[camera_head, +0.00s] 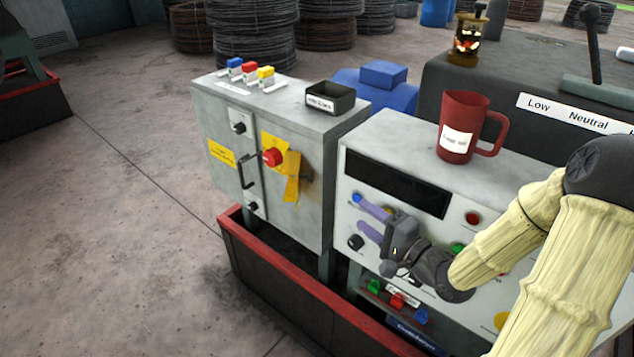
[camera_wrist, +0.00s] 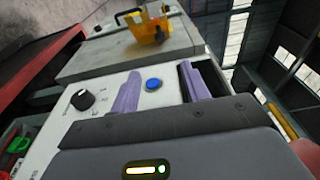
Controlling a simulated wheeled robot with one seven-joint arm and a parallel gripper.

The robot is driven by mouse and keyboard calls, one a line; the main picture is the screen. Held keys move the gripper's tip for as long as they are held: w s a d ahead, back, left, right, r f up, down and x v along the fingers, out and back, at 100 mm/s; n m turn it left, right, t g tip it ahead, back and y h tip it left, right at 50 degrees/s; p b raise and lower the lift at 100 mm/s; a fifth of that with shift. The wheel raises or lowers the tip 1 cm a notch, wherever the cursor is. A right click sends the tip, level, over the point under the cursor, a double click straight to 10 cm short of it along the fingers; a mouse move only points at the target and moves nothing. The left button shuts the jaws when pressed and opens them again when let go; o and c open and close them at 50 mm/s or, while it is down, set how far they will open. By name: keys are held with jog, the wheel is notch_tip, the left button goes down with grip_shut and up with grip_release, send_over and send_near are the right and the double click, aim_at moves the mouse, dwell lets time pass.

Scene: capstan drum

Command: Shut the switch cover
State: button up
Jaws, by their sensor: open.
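A red rotary switch (camera_head: 272,157) sits on the front of the grey cabinet. Yellow plates surround it, and a yellow flap (camera_head: 292,178), which looks like the switch cover, stands out to its right, seemingly swung open. The yellow assembly also shows in the wrist view (camera_wrist: 148,30), too small to make out the hinge. My gripper (camera_head: 363,216) is in front of the white control panel, right of the cabinet and apart from the cover. Its two purple fingers (camera_wrist: 160,74) are spread with nothing held. A blue button (camera_wrist: 153,84) shows between them in the wrist view.
The grey cabinet (camera_head: 225,125) has a black handle (camera_head: 246,172) left of the switch and a black tray (camera_head: 329,98) on top. A red mug (camera_head: 464,125) stands on the control panel's top. A red-rimmed trough (camera_head: 262,268) runs below. Open floor lies left.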

aim_at(298, 180)
jog(key=x, duration=1.7)
jog(key=shift+s, duration=0.1)
grip_shut()
